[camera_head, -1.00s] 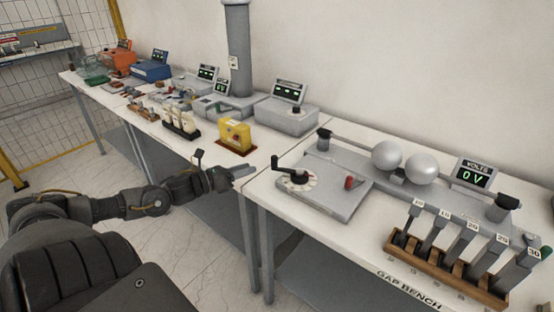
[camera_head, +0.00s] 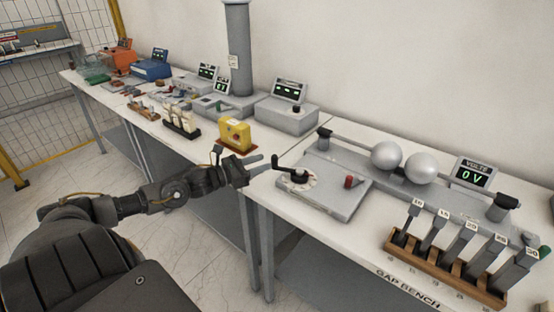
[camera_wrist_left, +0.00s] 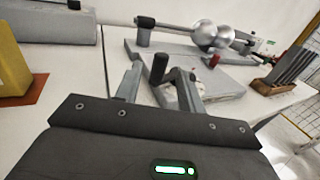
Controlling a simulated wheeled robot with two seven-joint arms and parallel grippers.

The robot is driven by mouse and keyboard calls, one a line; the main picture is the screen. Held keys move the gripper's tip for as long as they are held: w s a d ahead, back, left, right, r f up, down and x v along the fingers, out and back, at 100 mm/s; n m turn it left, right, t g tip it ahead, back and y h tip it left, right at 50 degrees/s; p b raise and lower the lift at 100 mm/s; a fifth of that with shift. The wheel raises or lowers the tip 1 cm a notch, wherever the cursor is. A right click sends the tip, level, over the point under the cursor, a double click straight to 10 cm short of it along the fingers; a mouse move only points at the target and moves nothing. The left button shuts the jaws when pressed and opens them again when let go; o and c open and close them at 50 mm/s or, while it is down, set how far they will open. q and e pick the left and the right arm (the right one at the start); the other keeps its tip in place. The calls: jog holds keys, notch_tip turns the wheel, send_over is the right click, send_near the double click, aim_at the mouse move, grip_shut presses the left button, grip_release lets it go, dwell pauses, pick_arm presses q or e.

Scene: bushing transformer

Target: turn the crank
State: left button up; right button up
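The crank (camera_head: 290,174) is a black arm with an upright handle, on a round white dial on the grey control plate (camera_head: 338,204) of the gap bench. My left gripper (camera_head: 264,164) is open at the plate's left edge, its fingers pointing toward the crank handle. In the left wrist view the dark crank handle (camera_wrist_left: 159,68) stands between or just beyond the two spread fingers (camera_wrist_left: 158,84) of my gripper. Contact cannot be told. A red knob (camera_head: 349,182) sits on the plate right of the crank. My right gripper is not in view.
Two metal spheres (camera_head: 403,161) and a display reading 0 V (camera_head: 474,174) stand behind the plate. A wooden rack (camera_head: 443,270) of numbered grey blocks is at the front right. A yellow box (camera_head: 236,134) stands on the neighbouring table, left of the gripper.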

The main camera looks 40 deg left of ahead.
aim_at(275, 167)
pick_arm(q)
jog(key=shift+p+x, duration=0.65)
jog(key=shift+x, duration=2.2)
